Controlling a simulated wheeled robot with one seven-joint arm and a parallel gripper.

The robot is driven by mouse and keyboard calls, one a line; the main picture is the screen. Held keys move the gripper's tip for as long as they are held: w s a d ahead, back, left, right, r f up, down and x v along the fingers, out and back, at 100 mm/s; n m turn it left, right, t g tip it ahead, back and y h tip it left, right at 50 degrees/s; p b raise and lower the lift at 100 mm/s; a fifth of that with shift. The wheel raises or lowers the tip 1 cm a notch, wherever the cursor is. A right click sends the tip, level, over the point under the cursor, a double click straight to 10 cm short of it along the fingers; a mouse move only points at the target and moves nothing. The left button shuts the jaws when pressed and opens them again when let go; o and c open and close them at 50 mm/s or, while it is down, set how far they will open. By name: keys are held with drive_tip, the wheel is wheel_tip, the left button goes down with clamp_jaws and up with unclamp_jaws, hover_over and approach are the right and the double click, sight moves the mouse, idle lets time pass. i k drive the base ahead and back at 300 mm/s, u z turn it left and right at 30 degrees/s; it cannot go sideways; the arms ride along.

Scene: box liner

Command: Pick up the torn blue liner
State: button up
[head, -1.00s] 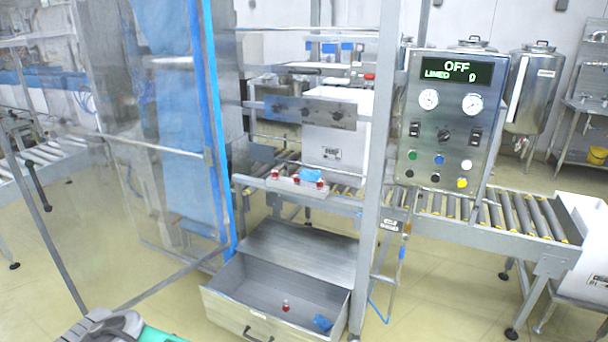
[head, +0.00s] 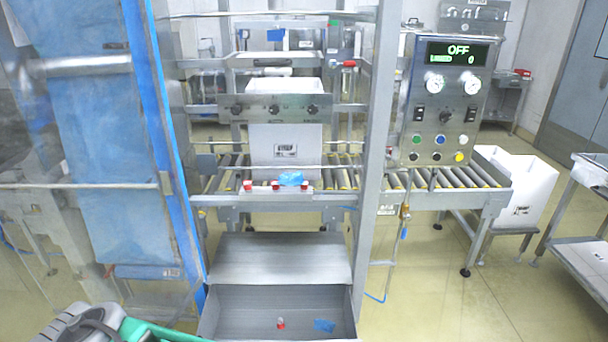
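A crumpled blue piece of film (head: 291,178) lies on the small ledge at the front of the machine, beside red-topped items. Another small blue piece (head: 324,325) lies in the open metal drawer (head: 225,300) at the bottom, near a small red-and-white item (head: 281,323). I cannot tell from here which of the two is torn. My gripper is not in view; only a grey and green part of my arm shows at the lower left.
A white box (head: 285,150) stands on the roller conveyor (head: 345,178) behind the ledge. Upright posts (head: 374,150) and a clear guard door with a blue edge (head: 165,150) flank the opening. The control panel (head: 447,105) reads OFF. Open floor lies at the lower right.

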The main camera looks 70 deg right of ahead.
sight(290, 180)
drive_tip(key=z, duration=0.8)
drive_tip(key=i, duration=0.85)
drive_tip(key=z, duration=1.2)
drive_tip(key=i, duration=0.25)
drive_tip(key=z, duration=0.25)
